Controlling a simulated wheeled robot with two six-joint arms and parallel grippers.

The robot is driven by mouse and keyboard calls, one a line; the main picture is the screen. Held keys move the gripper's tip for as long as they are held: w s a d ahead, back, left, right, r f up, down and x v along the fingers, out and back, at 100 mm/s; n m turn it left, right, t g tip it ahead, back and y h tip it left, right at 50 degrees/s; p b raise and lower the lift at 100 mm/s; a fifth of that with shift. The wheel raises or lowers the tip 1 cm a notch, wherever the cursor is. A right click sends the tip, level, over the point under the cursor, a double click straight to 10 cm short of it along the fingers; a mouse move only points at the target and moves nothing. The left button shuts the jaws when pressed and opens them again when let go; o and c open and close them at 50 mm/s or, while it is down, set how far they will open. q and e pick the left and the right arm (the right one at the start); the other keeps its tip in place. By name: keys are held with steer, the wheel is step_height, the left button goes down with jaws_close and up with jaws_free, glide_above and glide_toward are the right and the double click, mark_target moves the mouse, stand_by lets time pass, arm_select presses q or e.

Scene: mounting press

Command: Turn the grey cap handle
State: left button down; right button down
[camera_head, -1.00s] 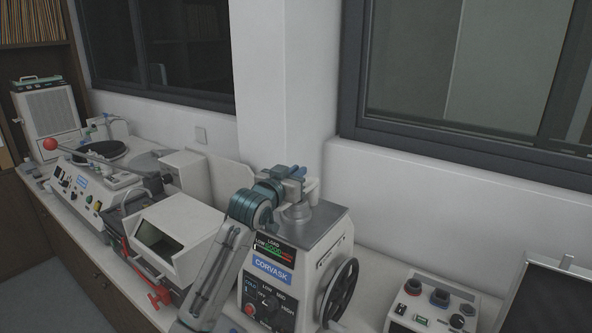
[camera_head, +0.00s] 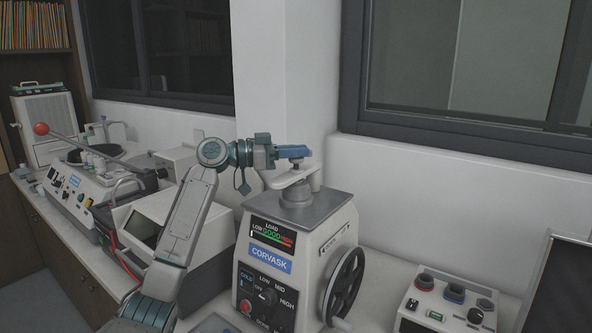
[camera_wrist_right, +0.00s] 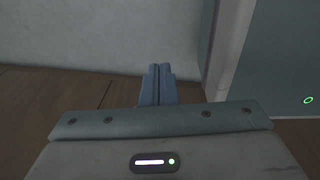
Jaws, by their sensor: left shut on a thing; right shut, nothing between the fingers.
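The press labelled CORVASK stands on the counter in the head view. Its round grey cap (camera_head: 297,193) sits on the metal top plate (camera_head: 325,203), with a pale handle (camera_head: 281,178) across it. My left gripper (camera_head: 301,152) reaches in from the left at the handle's height and is shut on the grey cap handle. Its fingers hide part of the handle. My right gripper (camera_wrist_right: 156,72) shows only in the right wrist view. Its fingers are together and empty, above a brown floor and away from the press.
A black handwheel (camera_head: 344,285) is on the press's right side. A control box (camera_head: 445,305) with knobs stands to the right. A white machine with a dark window (camera_head: 142,228) and a red-ball lever (camera_head: 41,129) are on the left. The wall is close behind.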

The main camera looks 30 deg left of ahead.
arm_select(q)
steer(key=m+g+h+b, duration=0.1)
steer(key=g, duration=0.1)
steer(key=shift+f+m+g+h, duration=0.15)
steer(key=shift+m+g+h, duration=0.15)
steer(key=shift+m+h, duration=0.1)
steer(key=m+g+h+b, duration=0.1)
steer(key=g, duration=0.1)
steer(key=shift+m+g, duration=0.3)
steer(key=shift+m, duration=0.1)
steer(key=shift+m+g+h, duration=0.4)
steer(key=shift+m+g, duration=0.4)
steer(key=shift+g, duration=0.4)
steer(key=m+g, duration=0.1)
steer(key=g, duration=0.1)
steer(key=shift+m+g, duration=0.3)
steer(key=shift+g, duration=0.3)
arm_select(e)
steer(key=f, duration=0.2)
steer(key=shift+w+f, duration=0.3)
steer(key=shift+w, duration=0.05)
arm_select(q)
steer(key=shift+m+g, duration=0.3)
steer(key=shift+m, duration=0.1)
arm_select(e)
steer(key=shift+s, duration=0.1)
